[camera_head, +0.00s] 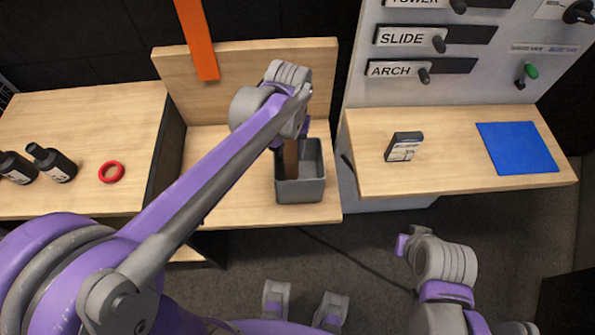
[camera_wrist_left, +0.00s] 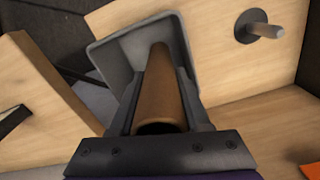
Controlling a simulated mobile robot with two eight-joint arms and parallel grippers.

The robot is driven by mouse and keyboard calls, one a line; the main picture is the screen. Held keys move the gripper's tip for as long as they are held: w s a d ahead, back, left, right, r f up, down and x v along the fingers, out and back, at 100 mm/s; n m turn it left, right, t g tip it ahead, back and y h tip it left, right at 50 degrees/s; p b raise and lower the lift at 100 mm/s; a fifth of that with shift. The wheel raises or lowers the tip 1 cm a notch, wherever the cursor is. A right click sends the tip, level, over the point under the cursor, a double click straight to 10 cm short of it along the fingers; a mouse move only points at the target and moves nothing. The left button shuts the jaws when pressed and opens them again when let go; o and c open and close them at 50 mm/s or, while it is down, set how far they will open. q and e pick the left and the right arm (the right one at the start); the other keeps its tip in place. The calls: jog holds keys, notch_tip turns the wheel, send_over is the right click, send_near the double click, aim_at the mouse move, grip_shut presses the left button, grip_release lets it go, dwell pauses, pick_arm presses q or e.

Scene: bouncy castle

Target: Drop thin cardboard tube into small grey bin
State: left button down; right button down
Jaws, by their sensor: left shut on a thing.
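The thin cardboard tube (camera_head: 291,158) is brown and stands roughly upright, its lower part inside the opening of the small grey bin (camera_head: 300,190). My left gripper (camera_head: 291,143) is shut on the tube just above the bin; its fingers are largely hidden by my wrist in the head view. In the left wrist view the tube (camera_wrist_left: 162,95) lies between the fingers of the left gripper (camera_wrist_left: 160,100) and points into the bin (camera_wrist_left: 112,62). Whether the tube touches the bin's floor cannot be told. My right wrist shows at the lower right of the head view, its fingers not visible.
The bin stands on a wooden shelf (camera_head: 235,205) with a back board. Two dark bottles (camera_head: 52,163) and a red ring (camera_head: 111,172) are on the left table. A small dark box (camera_head: 404,147) and a blue mat (camera_head: 517,147) lie on the right shelf below a lever panel (camera_head: 480,85).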

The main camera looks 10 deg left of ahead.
pick_arm(q)
jog(key=shift+c, duration=1.5)
grip_release()
jog(key=shift+r, duration=0.1)
notch_tip(320, 180, up, 11)
jog(key=p, duration=0.1)
jog(key=s+a+f+t+p, duration=0.1)
jog(key=s+a+f+t, duration=0.1)
jog(key=s, duration=0.5)
jog(key=s+a+f+t+p, duration=0.2)
jog(key=s+a+f+t, duration=0.1)
jog(key=s+f, duration=0.4)
jog(key=shift+a+f, duration=0.15)
jog(key=shift+a, duration=0.65)
